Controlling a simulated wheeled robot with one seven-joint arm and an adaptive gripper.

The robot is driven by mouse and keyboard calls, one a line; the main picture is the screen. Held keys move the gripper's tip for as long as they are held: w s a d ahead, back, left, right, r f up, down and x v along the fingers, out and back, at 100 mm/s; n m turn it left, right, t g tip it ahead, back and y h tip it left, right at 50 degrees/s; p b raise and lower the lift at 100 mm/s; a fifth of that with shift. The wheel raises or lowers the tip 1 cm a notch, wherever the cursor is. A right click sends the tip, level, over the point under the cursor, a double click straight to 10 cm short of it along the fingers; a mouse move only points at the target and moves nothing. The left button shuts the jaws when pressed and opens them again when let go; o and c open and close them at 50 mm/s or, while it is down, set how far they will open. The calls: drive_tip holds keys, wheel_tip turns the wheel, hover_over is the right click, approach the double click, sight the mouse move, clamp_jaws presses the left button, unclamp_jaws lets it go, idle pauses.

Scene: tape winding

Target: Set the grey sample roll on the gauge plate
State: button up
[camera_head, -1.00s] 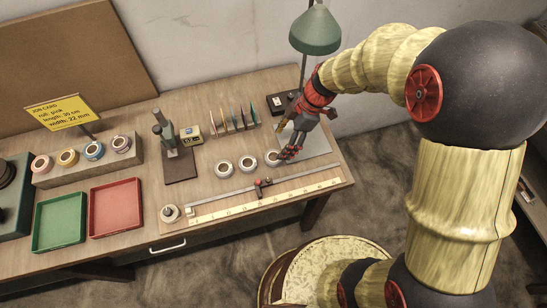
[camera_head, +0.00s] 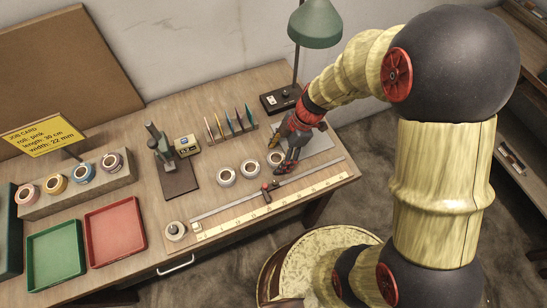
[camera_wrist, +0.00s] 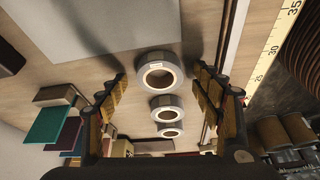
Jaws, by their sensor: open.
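Three grey rolls with pale cores stand in a row on the bench: a left one (camera_head: 219,176), a middle one (camera_head: 243,170) and a right one (camera_head: 269,158). I cannot tell which is the sample roll. In the wrist view, the nearest roll (camera_wrist: 160,56) lies between the tips of my gripper (camera_wrist: 160,76), with the others beyond. My gripper (camera_head: 284,165) is open, empty and pointing down beside the right roll, partly hiding it. The gauge (camera_head: 157,145), with a small display, stands on a dark plate (camera_head: 180,184) left of the rolls; the plate is bare.
A steel rail with a slider (camera_head: 266,190) and a yellow ruler (camera_head: 270,208) run along the front. A grey sheet (camera_head: 318,143) lies beneath my wrist. A green lamp (camera_head: 315,25) stands behind. Green (camera_head: 55,250) and red (camera_head: 115,230) trays and a coloured-roll rack (camera_head: 75,193) are left.

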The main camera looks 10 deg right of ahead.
drive_tip(key=shift+c, duration=1)
drive_tip(key=c, duration=0.7)
drive_tip(key=shift+c, duration=0.8)
